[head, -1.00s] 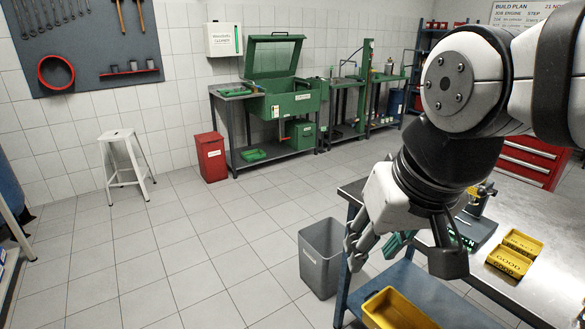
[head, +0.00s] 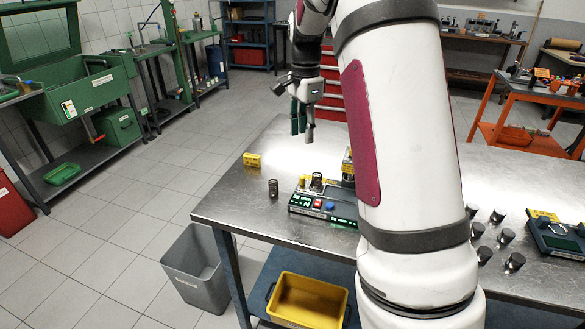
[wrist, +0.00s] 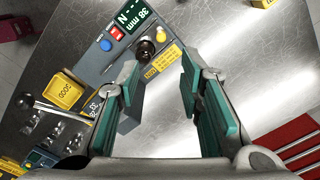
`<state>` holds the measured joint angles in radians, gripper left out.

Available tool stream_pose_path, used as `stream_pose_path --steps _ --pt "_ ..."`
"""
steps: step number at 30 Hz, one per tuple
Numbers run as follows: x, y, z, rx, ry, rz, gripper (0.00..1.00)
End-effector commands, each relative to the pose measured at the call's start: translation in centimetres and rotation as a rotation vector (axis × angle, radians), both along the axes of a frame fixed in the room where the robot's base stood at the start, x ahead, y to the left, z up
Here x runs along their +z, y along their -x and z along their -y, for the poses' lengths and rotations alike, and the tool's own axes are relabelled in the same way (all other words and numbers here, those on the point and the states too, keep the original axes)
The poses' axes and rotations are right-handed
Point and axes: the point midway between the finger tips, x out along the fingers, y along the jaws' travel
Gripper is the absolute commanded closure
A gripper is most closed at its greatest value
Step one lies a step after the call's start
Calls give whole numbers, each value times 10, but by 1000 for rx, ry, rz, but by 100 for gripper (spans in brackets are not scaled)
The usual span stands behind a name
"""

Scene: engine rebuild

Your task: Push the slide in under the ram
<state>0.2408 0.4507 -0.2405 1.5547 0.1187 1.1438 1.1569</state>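A dark column with yellow parts (head: 348,165), likely the ram's, is mostly hidden behind my arm. I cannot clearly make out the slide. My gripper (head: 303,128) hangs above and behind the tester. In the wrist view its green-padded fingers (wrist: 160,90) are apart, with nothing held between them.
Another dark coil (head: 272,187) and a yellow block (head: 251,160) stand left of the tester. Several dark cylinders (head: 490,235) and a second device (head: 557,238) are on the right. A yellow tray (wrist: 62,90) lies near the tester. The bench's left end is mostly bare.

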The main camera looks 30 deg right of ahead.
Motion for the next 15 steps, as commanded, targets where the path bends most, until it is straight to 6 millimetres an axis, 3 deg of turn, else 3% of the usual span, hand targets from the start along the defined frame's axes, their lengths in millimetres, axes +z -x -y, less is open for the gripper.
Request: stream_pose_path --steps 8,15 --pt "-25 -3 6 -33 0 -12 66" --pt "-70 -2 5 -32 -1 -12 66"
